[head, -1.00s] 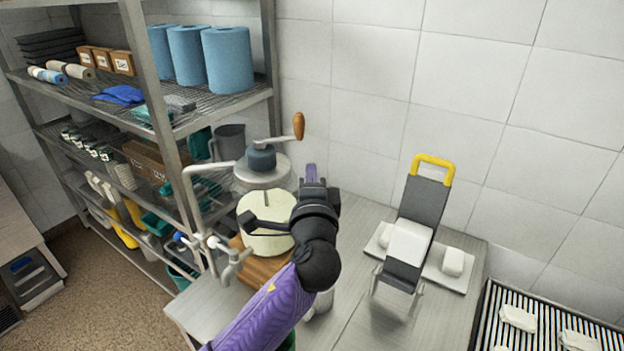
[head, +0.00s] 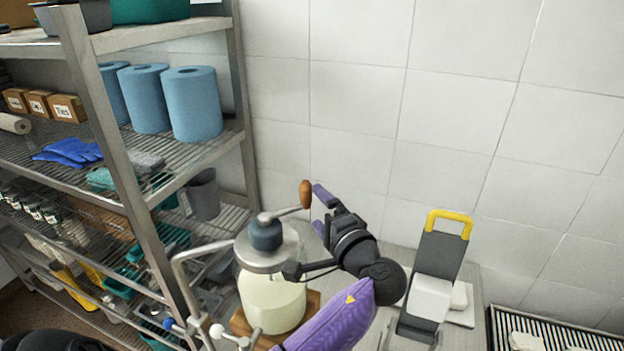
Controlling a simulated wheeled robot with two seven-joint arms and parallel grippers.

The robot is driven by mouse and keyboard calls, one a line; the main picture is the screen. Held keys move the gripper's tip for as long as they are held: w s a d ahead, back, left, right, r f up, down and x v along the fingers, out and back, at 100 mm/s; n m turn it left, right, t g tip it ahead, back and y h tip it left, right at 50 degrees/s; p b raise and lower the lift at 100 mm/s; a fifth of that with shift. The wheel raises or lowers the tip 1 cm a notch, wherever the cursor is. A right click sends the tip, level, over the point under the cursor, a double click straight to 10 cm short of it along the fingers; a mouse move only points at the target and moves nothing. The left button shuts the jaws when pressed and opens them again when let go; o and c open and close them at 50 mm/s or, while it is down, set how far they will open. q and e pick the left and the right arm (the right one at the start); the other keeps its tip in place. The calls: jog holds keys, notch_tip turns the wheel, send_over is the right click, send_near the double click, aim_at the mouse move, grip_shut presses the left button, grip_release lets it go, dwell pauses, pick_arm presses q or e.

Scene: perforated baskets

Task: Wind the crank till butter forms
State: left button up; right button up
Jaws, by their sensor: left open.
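The butter churn is a glass jar (head: 272,302) with pale cream-coloured contents, standing on a wooden base (head: 312,303). Its metal lid carries a dark grey gear housing (head: 265,233). A crank arm (head: 283,213) runs from the housing to an upright brown wooden handle (head: 306,194) on the right. My left gripper (head: 320,208) is open, its purple fingers just right of the handle. I cannot tell whether a finger touches it. My left forearm hides part of the jar's right side. My right gripper is not in view.
A metal shelf rack (head: 120,170) with blue paper rolls (head: 193,104) stands close on the left. A metal pipe with taps (head: 186,270) is left of the jar. A grey stand with a yellow handle (head: 449,222) stands right of my arm. A ribbed rack (head: 545,325) is at lower right.

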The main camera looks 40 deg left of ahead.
aim_at(309, 198)
pick_arm(q)
jog(key=p+x, duration=0.1)
jog(key=x, duration=0.6)
jog(key=shift+w+a, duration=0.1)
jog(key=shift+a, duration=0.2)
grip_shut()
